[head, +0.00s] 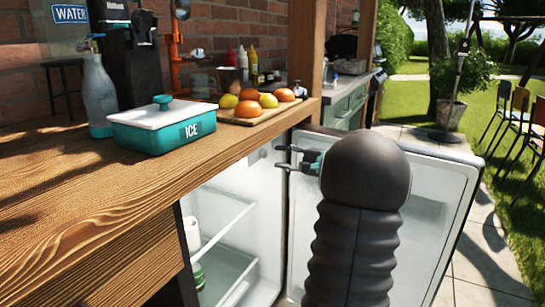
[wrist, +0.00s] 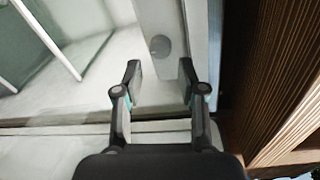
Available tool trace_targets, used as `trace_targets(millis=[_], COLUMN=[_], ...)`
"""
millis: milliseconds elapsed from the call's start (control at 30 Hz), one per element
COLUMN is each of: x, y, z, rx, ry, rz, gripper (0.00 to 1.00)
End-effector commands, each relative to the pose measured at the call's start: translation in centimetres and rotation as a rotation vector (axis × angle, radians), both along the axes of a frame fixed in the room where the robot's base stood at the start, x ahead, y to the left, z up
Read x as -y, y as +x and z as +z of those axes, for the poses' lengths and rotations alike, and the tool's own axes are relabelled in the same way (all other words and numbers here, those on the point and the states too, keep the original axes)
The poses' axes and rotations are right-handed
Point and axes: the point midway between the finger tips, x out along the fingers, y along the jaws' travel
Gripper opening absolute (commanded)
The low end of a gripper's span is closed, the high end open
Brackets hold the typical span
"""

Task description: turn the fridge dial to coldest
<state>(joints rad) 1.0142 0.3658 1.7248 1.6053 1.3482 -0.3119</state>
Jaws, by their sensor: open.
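The open fridge (head: 265,210) stands under the wooden counter, with its white interior showing. A round grey dial (wrist: 160,46) sits on a pale strip of the fridge interior in the wrist view. My gripper (wrist: 159,70) is open and empty, its two fingers apart. In that view the dial appears just beyond the fingertips, between their lines and not touched. In the head view my gripper (head: 283,158) points left into the upper part of the fridge opening. The dial's pointer and any markings are too blurred to read.
The fridge door (head: 435,190) hangs open at right, behind my arm. The counter (head: 130,180) edge runs close above the opening. On it stand a teal ice box (head: 165,128), a bottle (head: 97,95) and a board of fruit. Shelves (wrist: 65,55) lie inside the fridge.

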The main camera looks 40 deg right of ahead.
Motion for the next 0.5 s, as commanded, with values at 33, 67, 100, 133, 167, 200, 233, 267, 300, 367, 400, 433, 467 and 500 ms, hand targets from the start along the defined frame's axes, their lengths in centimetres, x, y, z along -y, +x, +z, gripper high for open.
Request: trace_targets(millis=[33, 67, 100, 133, 167, 200, 233, 267, 300, 367, 400, 433, 467, 500], x=[0.5, 0.7, 0.9, 1.1, 1.3, 1.5, 1.7, 1.8, 2.0, 2.2, 2.3, 2.3, 2.4, 2.4], y=[-1.1, -1.7, -2.4, -2.9, -3.4, -4.0, -4.5, -4.9, -5.3, -5.9, -6.2, -6.4, -6.6, -6.7], z=[0.2, 0.2, 0.3, 0.3, 0.3, 0.3, 0.4, 0.4, 0.5, 0.5, 0.6, 0.6, 0.6, 0.6], rx=[0.001, 0.001, 0.002, 0.001, 0.0, 0.0, 0.001, 0.0, 0.001, 0.001, 0.001, 0.0, 0.0, 0.0], ry=[-0.001, -0.001, -0.001, 0.0, 0.0, 0.0, 0.0, 0.001, 0.0, 0.0, 0.0, 0.0, 0.0, 0.0], rz=[-0.003, -0.004, -0.004, -0.003, -0.003, -0.003, -0.002, -0.002, -0.002, -0.001, -0.001, 0.0, 0.0, 0.001], gripper=[0.4, 0.4, 0.4, 0.4, 0.4, 0.4, 0.4, 0.4, 0.4, 0.4, 0.4, 0.4, 0.4, 0.4])
